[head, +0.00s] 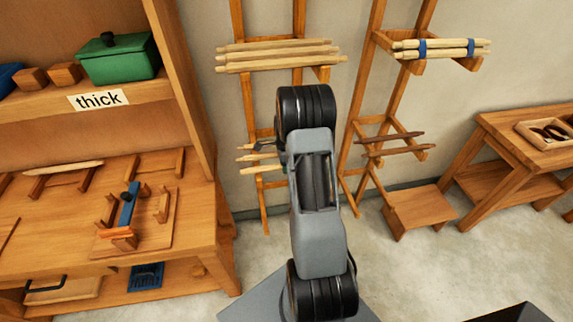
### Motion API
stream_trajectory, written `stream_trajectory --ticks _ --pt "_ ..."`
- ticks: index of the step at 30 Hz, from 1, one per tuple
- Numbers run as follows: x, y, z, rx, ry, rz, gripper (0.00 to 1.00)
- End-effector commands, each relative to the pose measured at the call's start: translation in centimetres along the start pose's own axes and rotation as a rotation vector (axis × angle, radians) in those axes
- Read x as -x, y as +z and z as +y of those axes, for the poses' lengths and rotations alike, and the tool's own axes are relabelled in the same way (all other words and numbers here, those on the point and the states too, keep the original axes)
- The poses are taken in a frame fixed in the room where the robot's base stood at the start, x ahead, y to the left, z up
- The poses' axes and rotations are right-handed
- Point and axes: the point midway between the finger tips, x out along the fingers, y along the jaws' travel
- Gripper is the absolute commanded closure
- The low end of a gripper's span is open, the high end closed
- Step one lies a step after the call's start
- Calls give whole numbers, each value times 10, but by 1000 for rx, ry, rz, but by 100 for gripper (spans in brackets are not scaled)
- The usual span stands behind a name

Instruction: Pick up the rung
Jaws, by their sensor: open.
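Several pale wooden rungs (278,57) lie across the upper arms of the left wall rack. More pale rungs (258,170) show on its lower arms, their right ends hidden behind my arm. Two dark brown rungs (398,137) rest on the lower arms of the right rack. Pale rungs with blue bands (470,46) lie on its upper arms. A single pale rung (63,168) lies on the bench at left. My gripper (260,146) shows only in small part, open, beside the lower left rungs. I cannot tell whether it touches one.
The wooden bench (205,222) at left carries a jig with a blue bar (129,205). A shelf above holds a green box (118,62) and a "thick" label (98,98). A low stool (420,208) and a side table (530,150) stand at right. Grey floor is open at lower right.

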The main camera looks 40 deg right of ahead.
Motion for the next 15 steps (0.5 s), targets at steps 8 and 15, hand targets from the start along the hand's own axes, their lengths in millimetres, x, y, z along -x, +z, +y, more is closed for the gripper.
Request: stream_trajectory --ticks 8,15 --pt "-4 0 0 0 -1 0 44" --pt "-4 0 0 0 -1 0 64"
